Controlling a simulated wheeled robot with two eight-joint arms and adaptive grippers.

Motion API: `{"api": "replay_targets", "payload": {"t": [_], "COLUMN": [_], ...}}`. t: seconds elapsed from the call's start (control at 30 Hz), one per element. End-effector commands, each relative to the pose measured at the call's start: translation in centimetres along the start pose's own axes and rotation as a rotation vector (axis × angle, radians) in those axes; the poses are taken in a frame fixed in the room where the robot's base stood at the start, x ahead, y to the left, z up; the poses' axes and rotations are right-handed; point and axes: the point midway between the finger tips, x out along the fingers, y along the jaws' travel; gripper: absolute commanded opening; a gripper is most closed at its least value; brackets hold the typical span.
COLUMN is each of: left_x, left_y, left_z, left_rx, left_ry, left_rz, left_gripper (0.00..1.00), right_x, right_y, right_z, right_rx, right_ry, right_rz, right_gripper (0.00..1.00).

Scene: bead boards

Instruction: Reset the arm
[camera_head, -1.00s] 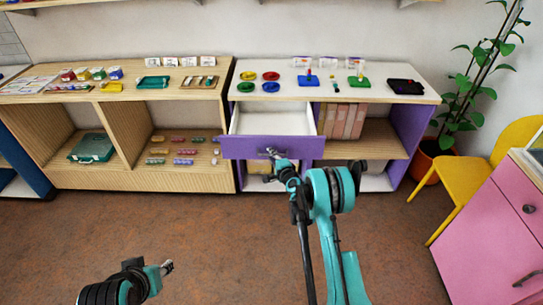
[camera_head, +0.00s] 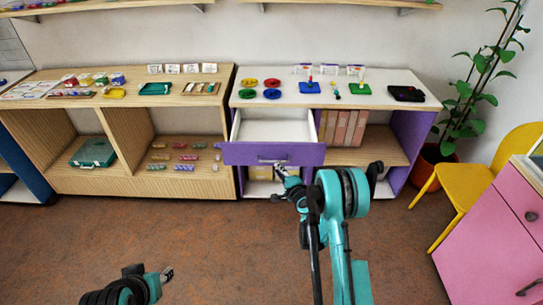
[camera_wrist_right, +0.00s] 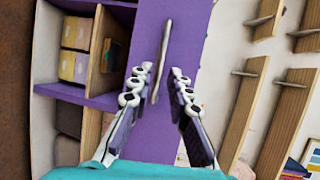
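My right gripper (camera_head: 280,171) is just below and in front of the purple drawer front (camera_head: 235,153), near its metal handle (camera_head: 272,160). In the right wrist view, its two fingers (camera_wrist_right: 159,76) are spread with nothing held between them. The handle (camera_wrist_right: 162,55) lies ahead of the fingertips, seemingly apart from them. The drawer is pulled out, and its white inside (camera_head: 272,130) looks empty. My left gripper (camera_head: 167,274) is low at the left over the floor, far from the furniture; its fingers are too small to read.
The white-topped purple cabinet (camera_head: 340,97) carries bead dishes and boards. A wooden shelf unit (camera_head: 215,120) stands to its left. A yellow chair (camera_head: 463,180) and a pink cabinet (camera_head: 480,225) are at the right. The brown floor (camera_head: 230,235) in front is clear.

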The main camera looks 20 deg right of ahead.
Motion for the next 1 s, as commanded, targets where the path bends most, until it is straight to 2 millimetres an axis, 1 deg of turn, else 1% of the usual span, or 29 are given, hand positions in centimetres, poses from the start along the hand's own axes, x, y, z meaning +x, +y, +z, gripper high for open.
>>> {"api": "replay_targets", "payload": {"t": [0.13,0.23,0.27,0.37,0.4,0.47,0.5,0.57,0.67,0.7,0.77,0.83,0.97,1.0], "left_x": [0.0,0.0,0.0,0.0,0.0,0.0,0.0,0.0,0.0,0.0,0.0,0.0,0.0,0.0], "left_y": [0.0,0.0,0.0,0.0,0.0,0.0,0.0,0.0,0.0,0.0,0.0,0.0,0.0,0.0], "left_z": [0.0,0.0,0.0,0.0,0.0,0.0,0.0,0.0,0.0,0.0,0.0,0.0,0.0,0.0], "left_rx": [0.000,0.000,0.000,0.000,0.000,0.000,0.000,0.000,0.000,0.000,0.000,0.000,0.000,0.000], "left_ry": [0.000,0.000,0.000,0.000,0.000,0.000,0.000,0.000,0.000,0.000,0.000,0.000,0.000,0.000], "left_rz": [0.000,0.000,0.000,0.000,0.000,0.000,0.000,0.000,0.000,0.000,0.000,0.000,0.000,0.000], "left_gripper": [0.40,0.40,0.40,0.40,0.40,0.40,0.40,0.40,0.40,0.40,0.40,0.40,0.40,0.40], "right_x": [0.0,-0.2,-0.4,-1.3,-2.0,-3.2,-4.2,-5.7,-8.7,-10.1,-12.2,-14.8,-20.2,-21.9], "right_y": [-0.1,-1.1,-1.6,-4.2,-5.4,-7.1,-8.2,-9.6,-11.5,-12.1,-12.8,-13.4,-13.7,-13.6], "right_z": [0.1,0.6,0.9,2.5,3.3,4.5,5.4,6.6,8.4,9.1,10.0,10.9,12.4,12.7], "right_rx": [-0.002,-0.030,-0.049,-0.138,-0.186,-0.263,-0.314,-0.391,-0.519,-0.568,-0.644,-0.732,-0.890,-0.940], "right_ry": [-0.001,-0.010,-0.016,-0.044,-0.060,-0.083,-0.099,-0.124,-0.164,-0.180,-0.205,-0.233,-0.286,-0.303], "right_rz": [0.001,0.012,0.020,0.056,0.076,0.108,0.129,0.161,0.216,0.237,0.270,0.309,0.382,0.405], "right_gripper": [0.18,0.18,0.18,0.18,0.18,0.18,0.18,0.18,0.18,0.18,0.18,0.18,0.18,0.18]}}
